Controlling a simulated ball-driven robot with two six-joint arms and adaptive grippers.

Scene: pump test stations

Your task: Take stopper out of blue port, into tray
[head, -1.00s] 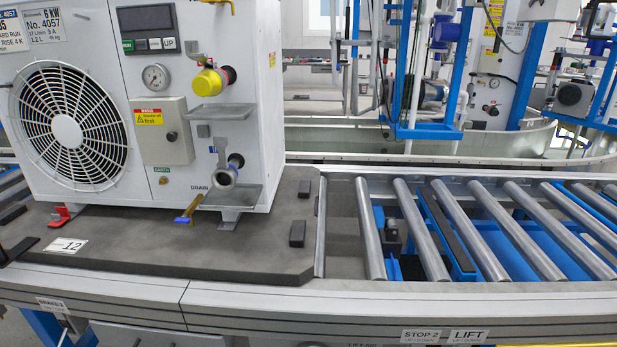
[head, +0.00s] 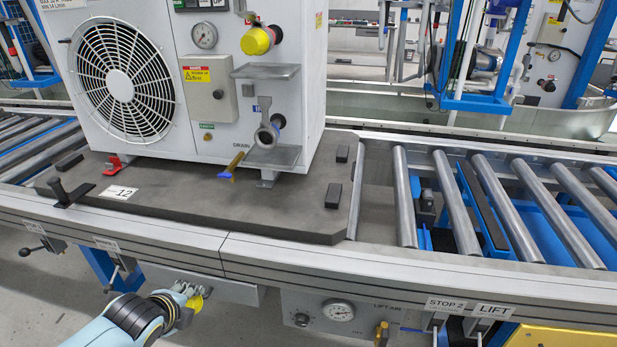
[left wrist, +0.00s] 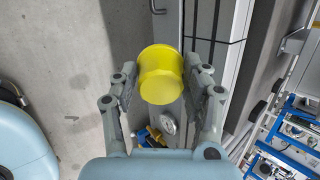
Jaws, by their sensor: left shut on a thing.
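My left gripper (head: 188,298) is at the lower left of the head view, low in front of the conveyor's front side, away from the ports. It is shut on a yellow stopper (left wrist: 161,75), which sits between its fingers in the left wrist view. On the white unit, the lower port (head: 265,136) shows a grey metal ring end with a dark body behind it and no yellow stopper on it. A small grey metal tray (head: 285,155) is under this port. Another yellow stopper (head: 256,41) is on the upper, red-collared port, above a second metal tray (head: 265,71). My right gripper is not in view.
The unit stands on a dark pallet (head: 300,205) on the roller conveyor (head: 480,205). A blue-ended drain valve (head: 231,167) sticks out left of the lower tray. The conveyor's front rail (head: 330,275) lies between my left gripper and the unit.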

